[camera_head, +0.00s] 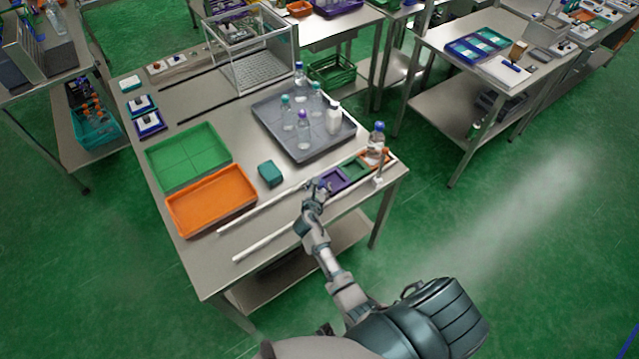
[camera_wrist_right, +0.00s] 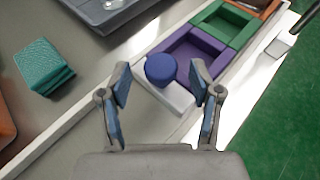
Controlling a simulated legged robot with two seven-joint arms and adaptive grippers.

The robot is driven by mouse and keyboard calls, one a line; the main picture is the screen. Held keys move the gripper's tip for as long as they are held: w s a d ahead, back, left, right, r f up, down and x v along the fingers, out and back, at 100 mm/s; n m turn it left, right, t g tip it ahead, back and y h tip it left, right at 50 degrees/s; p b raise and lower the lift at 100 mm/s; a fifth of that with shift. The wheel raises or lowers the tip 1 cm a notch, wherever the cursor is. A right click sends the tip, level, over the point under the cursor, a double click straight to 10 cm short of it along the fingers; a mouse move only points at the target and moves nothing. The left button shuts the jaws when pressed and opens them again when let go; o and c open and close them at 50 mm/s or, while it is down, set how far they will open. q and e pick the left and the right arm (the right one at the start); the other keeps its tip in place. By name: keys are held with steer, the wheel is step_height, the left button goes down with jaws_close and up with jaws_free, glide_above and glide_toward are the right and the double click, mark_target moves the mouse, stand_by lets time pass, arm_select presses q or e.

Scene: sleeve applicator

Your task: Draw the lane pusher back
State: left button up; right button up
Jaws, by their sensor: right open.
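The lane pusher is a white block (camera_wrist_right: 176,97) with a round blue knob (camera_wrist_right: 160,68), lying in the lane between two white rails (camera_head: 265,208). My right gripper (camera_wrist_right: 161,80) is open, with one finger on each side of the knob, and a gap shows between each finger and the knob. In the head view my right gripper (camera_head: 317,188) is over the lane and hides most of the pusher. Just beyond the pusher sits a purple square frame (camera_wrist_right: 193,50), then a green one (camera_wrist_right: 227,22) and an orange one (camera_head: 372,158). My left gripper is not in view.
A blue-capped bottle (camera_head: 376,139) stands at the lane's far end. A teal block (camera_head: 270,173) lies beside the lane. A grey tray (camera_head: 268,120) holds several bottles. Green (camera_head: 187,155) and orange (camera_head: 211,200) trays lie left. The lane's near left part is clear.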

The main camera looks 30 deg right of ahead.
steer(key=shift+x, duration=1.5)
jaws_close()
